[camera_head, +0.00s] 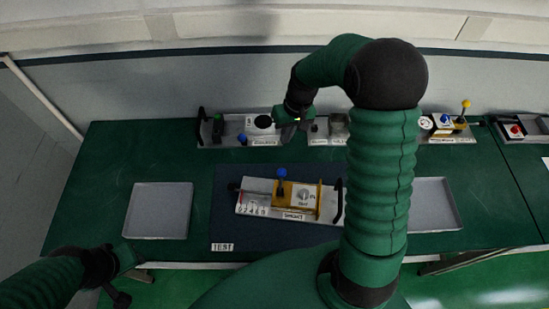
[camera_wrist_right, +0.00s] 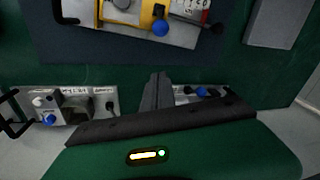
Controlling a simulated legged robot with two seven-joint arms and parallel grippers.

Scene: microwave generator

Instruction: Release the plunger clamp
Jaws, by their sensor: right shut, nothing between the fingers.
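A pale fixture plate (camera_head: 248,203) lies on the dark blue mat in the middle of the table. On it, a yellow bracket (camera_head: 281,194) carries a blue ball knob (camera_head: 281,172), with a rod reaching left to a dark red end. This looks like the plunger clamp, but its lock state is too small to tell. In the right wrist view the blue knob (camera_wrist_right: 160,28) is at the top, beyond my fingers. My right gripper (camera_head: 290,122) is over the back row, apart from the fixture; its fingers (camera_wrist_right: 158,92) are shut and empty. My left gripper (camera_head: 124,262) is low at the left; its jaws are unclear.
Empty grey trays stand left (camera_head: 158,210) and right (camera_head: 437,205) of the mat (camera_head: 228,180). Along the back stand several plates with handles and knobs, including one with a yellow ball lever (camera_head: 466,104). My right arm hides part of the right side.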

